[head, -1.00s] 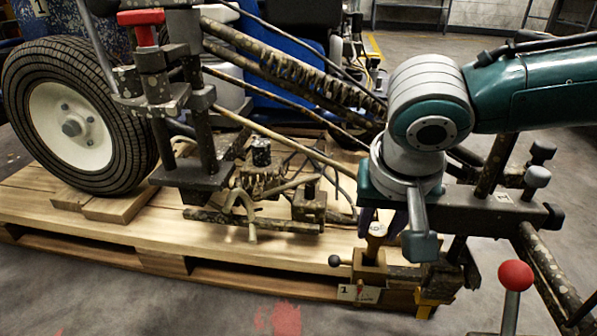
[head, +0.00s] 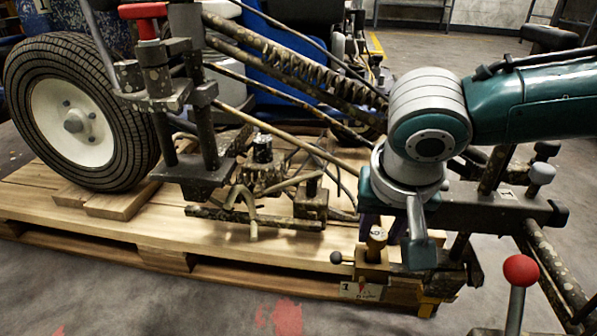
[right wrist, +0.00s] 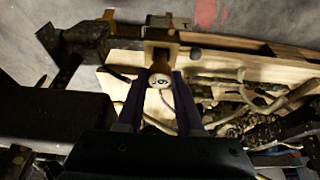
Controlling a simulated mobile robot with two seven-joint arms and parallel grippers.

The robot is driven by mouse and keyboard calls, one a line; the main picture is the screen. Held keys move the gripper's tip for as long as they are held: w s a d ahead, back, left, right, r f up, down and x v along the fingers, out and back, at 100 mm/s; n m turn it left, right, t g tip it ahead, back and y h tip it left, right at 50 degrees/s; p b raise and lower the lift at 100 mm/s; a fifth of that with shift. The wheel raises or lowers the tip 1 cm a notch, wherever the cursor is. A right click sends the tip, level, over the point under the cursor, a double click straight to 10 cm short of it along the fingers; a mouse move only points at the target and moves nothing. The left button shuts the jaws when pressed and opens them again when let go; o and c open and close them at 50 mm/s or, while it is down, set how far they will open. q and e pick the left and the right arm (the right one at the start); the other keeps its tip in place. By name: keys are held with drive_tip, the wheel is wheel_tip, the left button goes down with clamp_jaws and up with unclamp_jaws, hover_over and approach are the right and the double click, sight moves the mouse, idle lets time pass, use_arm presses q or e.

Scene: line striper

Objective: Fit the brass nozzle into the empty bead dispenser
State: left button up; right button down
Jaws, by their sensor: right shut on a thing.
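The brass nozzle (head: 376,240) is upright between the fingers of my right gripper (head: 382,222), which is shut on it. In the right wrist view the nozzle's pale round top (right wrist: 160,81) shows between the two dark fingers of the gripper (right wrist: 159,90). Directly below it is a brass-coloured block, the bead dispenser (head: 371,269), at the pallet's front right corner. The nozzle's lower end meets or overlaps the block in the picture; I cannot tell how deep it sits. My left gripper is not in view.
A small black knob (head: 336,258) sticks out left of the dispenser, and a label numbered 1 (head: 361,291) is below it. A red-knobbed lever (head: 520,270) stands at the right. Rods and hoses crowd the wooden pallet (head: 120,222); a large wheel (head: 80,115) stands at the left.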

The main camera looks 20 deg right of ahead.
sight(377, 242)
idle(0.5)
drive_tip(key=shift+p, duration=0.5)
drive_tip(key=shift+f+b, duration=0.9)
drive_tip(key=shift+f, duration=0.6)
drive_tip(key=shift+c, duration=2.4)
unclamp_jaws()
drive_tip(key=shift+o, duration=0.4)
drive_tip(key=shift+o, duration=1.2)
drive_tip(key=shift+a, duration=0.1)
drive_tip(key=shift+r, duration=0.1)
